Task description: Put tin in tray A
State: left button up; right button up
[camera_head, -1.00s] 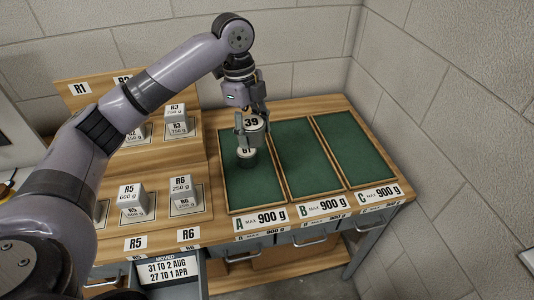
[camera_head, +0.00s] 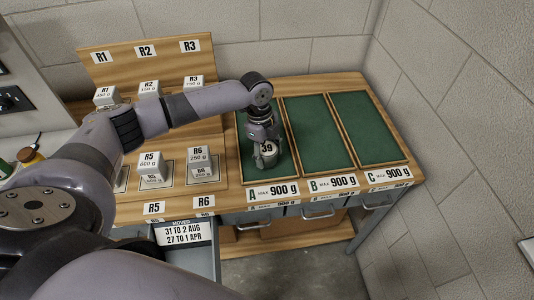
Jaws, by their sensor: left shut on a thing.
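A pale tin marked 39 (camera_head: 268,156) is in my left gripper (camera_head: 262,146), whose fingers are shut around it. They are over the green floor of tray A (camera_head: 283,178), the leftmost of three trays. The tin is low over the tray, but I cannot tell whether it touches the floor or another tin. A second tin seen earlier in tray A is now hidden by the gripper and the held tin. My right gripper is not in view.
Tray B (camera_head: 325,150) and tray C (camera_head: 365,135) are empty. A stepped wooden rack (camera_head: 205,186) at left holds several blocks, among them R5 (camera_head: 152,166) and R6 (camera_head: 199,160). An open drawer (camera_head: 186,243) juts out at the front. Walls stand behind and right.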

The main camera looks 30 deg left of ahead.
pick_arm(q)
jog(key=shift+w+f, duration=0.1)
jog(key=shift+f, duration=0.6)
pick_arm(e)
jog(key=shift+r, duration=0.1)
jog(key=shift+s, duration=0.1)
pick_arm(q)
jog(key=shift+f, duration=0.15)
jog(key=o, duration=1.2)
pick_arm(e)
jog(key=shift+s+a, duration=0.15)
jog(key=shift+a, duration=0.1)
